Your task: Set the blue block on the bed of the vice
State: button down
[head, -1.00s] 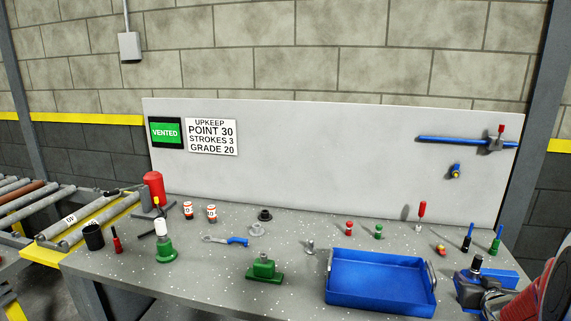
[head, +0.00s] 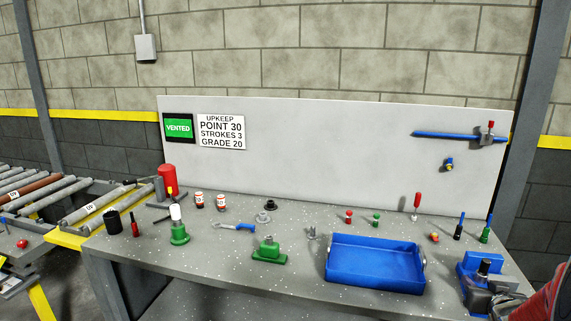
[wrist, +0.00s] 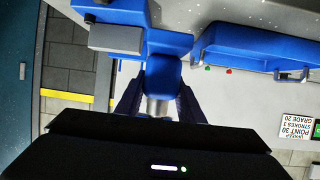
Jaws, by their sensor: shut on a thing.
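The blue vice (head: 467,272) stands at the right front of the bench. It also fills the top of the wrist view (wrist: 170,16), with a pale grey jaw block (wrist: 115,38) on its left. My gripper (wrist: 162,88) reaches in from the bottom of the wrist view, its dark fingers on either side of a blue block (wrist: 163,74), shut on it. The held block overlaps the vice's blue body in the picture; I cannot tell whether they touch. A grey round piece (wrist: 157,106) shows between the fingers. In the head view the fingers are not clear.
A blue tray (head: 375,284) lies left of the vice. Green (head: 486,232) and dark (head: 459,228) bottles stand behind the vice. A green-based fitting (head: 268,250), a wrench (head: 235,227) and small parts spread leftward. A grey panel (head: 330,150) closes the bench's back.

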jog(key=shift+d+r, duration=0.15)
jog(key=shift+d, duration=0.2)
jog(key=shift+s+d+m+h, duration=0.1)
jog(key=shift+s+m+h, duration=0.2)
jog(key=shift+h, duration=0.1)
jog(key=w+a+f+n+y, duration=0.1)
jog(key=w+a, duration=0.2)
jog(key=a, duration=0.9)
jog(key=w+a+f+n+y, duration=0.1)
jog(key=w+a+n+y, duration=0.1)
jog(key=a, duration=1.1)
jog(key=w+a+f+n+t+y, duration=0.1)
jog(key=w+a+y, duration=0.1)
jog(key=a, duration=1.1)
jog(key=shift+w+n, duration=0.3)
jog(key=shift+w, duration=0.55)
jog(key=shift+a, duration=0.1)
jog(key=s+f, duration=0.5)
jog(key=f, duration=0.1)
jog(key=shift+f, duration=0.15)
jog(key=shift+s, duration=0.15)
